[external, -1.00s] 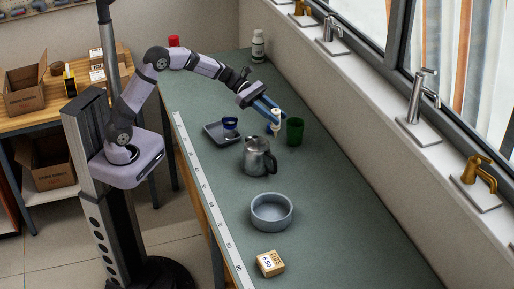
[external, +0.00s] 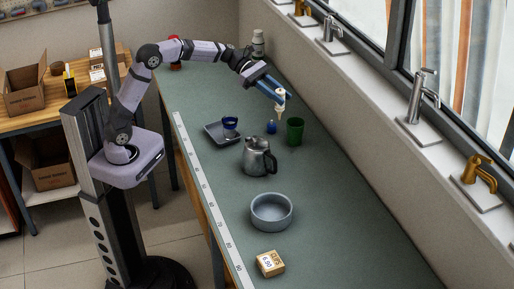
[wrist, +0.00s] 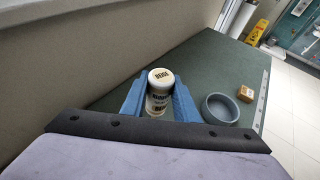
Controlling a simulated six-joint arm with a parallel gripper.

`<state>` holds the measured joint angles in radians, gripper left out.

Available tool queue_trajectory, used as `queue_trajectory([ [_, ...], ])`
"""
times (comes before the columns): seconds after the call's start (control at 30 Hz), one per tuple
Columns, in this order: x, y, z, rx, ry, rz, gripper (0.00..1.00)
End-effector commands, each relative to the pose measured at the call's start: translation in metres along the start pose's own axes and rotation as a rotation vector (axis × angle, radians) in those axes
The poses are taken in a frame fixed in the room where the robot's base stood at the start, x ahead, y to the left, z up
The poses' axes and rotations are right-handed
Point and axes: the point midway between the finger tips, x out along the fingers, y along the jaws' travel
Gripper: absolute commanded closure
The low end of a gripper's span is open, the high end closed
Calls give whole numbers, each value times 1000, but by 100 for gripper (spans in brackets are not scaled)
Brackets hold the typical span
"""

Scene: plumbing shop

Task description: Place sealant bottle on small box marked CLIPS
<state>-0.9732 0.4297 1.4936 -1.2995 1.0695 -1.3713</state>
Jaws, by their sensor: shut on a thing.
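The bottle is held in the air above the far part of the counter, near the green cup. In the wrist view the bottle (wrist: 158,98) sits between the two blue fingers, with a round end marked BEIGE towards the camera. The small tan box marked CLIPS (external: 270,263) lies at the near end of the counter, well away from my gripper. It also shows in the wrist view (wrist: 246,94).
A grey bowl (external: 271,212) and a metal jug (external: 257,158) stand between my gripper and the box. A green cup (external: 295,132), a small blue object (external: 271,128) and a tray (external: 213,135) with a blue cup (external: 230,123) are nearby. The wall borders the counter's right side.

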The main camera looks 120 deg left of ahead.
Motion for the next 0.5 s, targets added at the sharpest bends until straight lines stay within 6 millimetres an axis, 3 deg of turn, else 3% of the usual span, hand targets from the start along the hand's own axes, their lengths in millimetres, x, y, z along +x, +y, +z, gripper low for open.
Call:
queue_trajectory([
  [0.27, 69, -28, 30, -8, 5, 35, 100],
  [0.5, 152, -85, 65, -34, 9, 93, 100],
])
